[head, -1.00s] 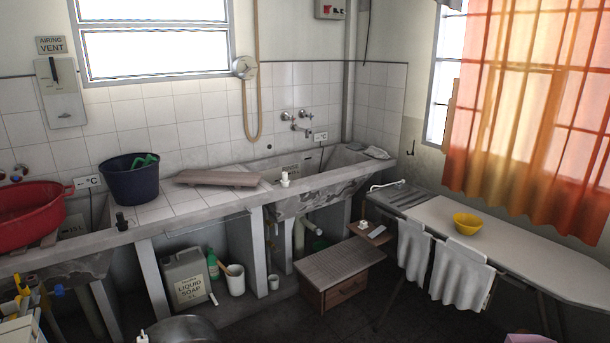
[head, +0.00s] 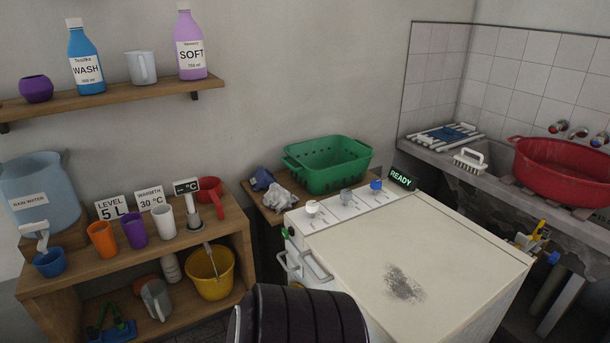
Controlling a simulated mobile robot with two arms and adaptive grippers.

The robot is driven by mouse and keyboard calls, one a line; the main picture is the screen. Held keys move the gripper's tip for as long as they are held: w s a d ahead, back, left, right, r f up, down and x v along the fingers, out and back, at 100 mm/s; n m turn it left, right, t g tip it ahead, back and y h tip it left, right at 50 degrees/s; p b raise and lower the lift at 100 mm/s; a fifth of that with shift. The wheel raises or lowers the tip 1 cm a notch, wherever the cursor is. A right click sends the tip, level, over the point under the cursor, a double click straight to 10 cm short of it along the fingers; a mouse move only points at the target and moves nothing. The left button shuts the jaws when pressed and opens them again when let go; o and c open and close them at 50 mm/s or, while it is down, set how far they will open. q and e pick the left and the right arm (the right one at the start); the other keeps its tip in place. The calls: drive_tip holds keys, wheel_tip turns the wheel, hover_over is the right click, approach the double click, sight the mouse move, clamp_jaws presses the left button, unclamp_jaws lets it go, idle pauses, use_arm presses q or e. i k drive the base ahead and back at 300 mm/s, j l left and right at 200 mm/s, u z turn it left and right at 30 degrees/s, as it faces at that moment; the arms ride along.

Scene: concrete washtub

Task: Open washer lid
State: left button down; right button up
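The white washer (head: 455,245) stands at the centre right in the head view. Its flat lid (head: 400,240) is down, with a grey worn patch on top. Several knobs sit on the panel along its back left edge, and a small sign (head: 402,178) reading "READY" stands at the panel's far end. A white handle (head: 302,266) shows at the washer's near left side. A dark ribbed cylinder, which seems to be part of me, covers the bottom centre and hides part of the washer's front. Neither gripper shows.
A green basket (head: 327,166) sits behind the washer. A wooden shelf unit (head: 75,275) with cups and a yellow bucket (head: 211,273) stands left. A concrete sink counter (head: 428,152) with a red tub (head: 560,172) is at right. A wall shelf (head: 110,103) holds bottles.

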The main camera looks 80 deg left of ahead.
sight(414, 273)
drive_tip(key=u, duration=2.05)
